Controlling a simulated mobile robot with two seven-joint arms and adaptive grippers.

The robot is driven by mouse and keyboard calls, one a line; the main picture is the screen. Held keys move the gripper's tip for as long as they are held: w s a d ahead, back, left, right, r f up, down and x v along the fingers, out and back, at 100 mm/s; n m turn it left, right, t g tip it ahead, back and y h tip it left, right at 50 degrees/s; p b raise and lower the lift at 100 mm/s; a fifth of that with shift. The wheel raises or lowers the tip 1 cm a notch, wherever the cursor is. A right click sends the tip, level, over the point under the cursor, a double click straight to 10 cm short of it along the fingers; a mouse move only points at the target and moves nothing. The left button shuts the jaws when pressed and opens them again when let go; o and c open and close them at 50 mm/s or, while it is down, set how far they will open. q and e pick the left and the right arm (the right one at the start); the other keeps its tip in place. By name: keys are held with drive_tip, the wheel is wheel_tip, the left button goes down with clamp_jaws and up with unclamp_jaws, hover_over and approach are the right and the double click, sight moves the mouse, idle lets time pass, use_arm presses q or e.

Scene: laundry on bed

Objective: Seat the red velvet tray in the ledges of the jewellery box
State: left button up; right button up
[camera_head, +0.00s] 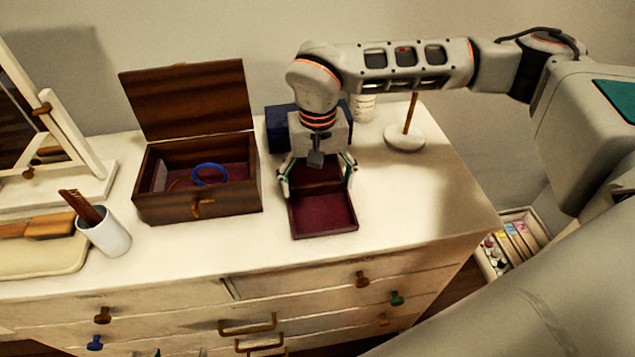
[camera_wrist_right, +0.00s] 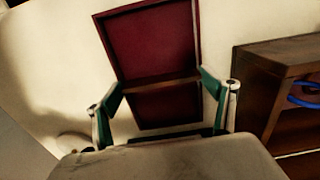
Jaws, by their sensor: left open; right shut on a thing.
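The red velvet tray (camera_head: 323,214) is a shallow dark wooden tray with a cross divider, at the middle of the dresser. My right gripper (camera_head: 317,180) is shut on it, with one finger against each long side near the divider. In the right wrist view the tray (camera_wrist_right: 152,42) lies between the fingers. I cannot tell whether it touches the dresser top. The jewellery box (camera_head: 168,208) stands open to the left of the tray, lid raised. A blue ring-shaped item (camera_head: 208,174) is inside. My left gripper (camera_head: 180,352) shows only its open fingertips at the bottom edge.
A dark blue box (camera_head: 278,130) and a stand with a round white base (camera_head: 404,138) are behind and right of the tray. A white cup (camera_head: 106,236) and a mirror (camera_head: 50,120) are at left. The dresser top (camera_head: 410,205) is clear at right.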

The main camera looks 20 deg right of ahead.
drive_tip(key=shift+f, duration=0.1)
drive_tip(key=o, duration=0.9)
drive_tip(key=shift+f, duration=0.1)
drive_tip(key=shift+c, duration=0.2)
drive_tip(key=o, duration=0.3)
drive_tip(key=shift+o, duration=0.2)
